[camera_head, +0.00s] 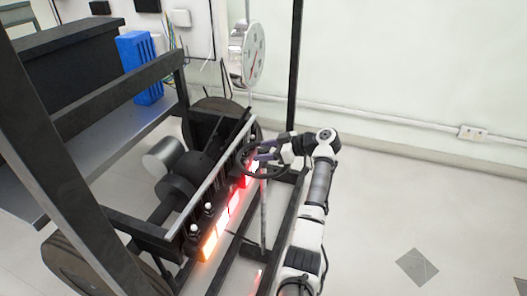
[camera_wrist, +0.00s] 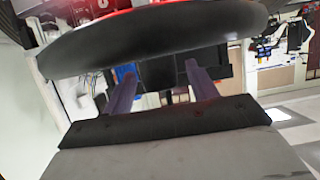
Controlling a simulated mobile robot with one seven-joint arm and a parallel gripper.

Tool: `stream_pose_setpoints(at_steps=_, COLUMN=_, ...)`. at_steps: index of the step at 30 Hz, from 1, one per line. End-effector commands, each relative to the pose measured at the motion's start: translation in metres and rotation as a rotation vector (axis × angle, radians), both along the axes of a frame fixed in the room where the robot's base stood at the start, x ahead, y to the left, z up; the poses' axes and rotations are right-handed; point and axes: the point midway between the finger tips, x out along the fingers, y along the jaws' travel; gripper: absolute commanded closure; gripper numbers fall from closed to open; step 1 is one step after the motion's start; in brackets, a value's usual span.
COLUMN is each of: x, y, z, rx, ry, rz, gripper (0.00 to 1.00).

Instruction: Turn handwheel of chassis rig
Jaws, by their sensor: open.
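The handwheel (camera_head: 262,178) is a dark ring on top of a thin upright post in the head view. Its rim also spans the top of the wrist view as a broad dark curved band (camera_wrist: 150,42). My gripper (camera_head: 259,150) is at the wheel, reaching over it from the right. In the wrist view my gripper (camera_wrist: 162,82) shows two purplish fingers held apart, with no object visible between them. The rim crosses in front of the fingertips; I cannot tell whether they touch it.
The chassis rig's black frame (camera_head: 115,72) stands to the left, with a blue box (camera_head: 140,66) on it. Glowing red and orange lights (camera_head: 222,222) line the bar beside the wheel post. A round gauge (camera_head: 254,54) stands behind. The floor (camera_head: 420,205) on the right is clear.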

Motion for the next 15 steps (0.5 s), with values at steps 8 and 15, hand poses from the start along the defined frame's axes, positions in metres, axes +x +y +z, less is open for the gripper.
stream_pose_setpoints(at_steps=8, x=-0.015, y=-0.053, z=0.022, rx=-0.001, ry=-0.002, rz=-0.006, gripper=0.42)
stream_pose_setpoints(at_steps=15, x=-0.029, y=-0.096, z=0.041, rx=0.0, ry=-0.002, rz=-0.001, gripper=0.42)
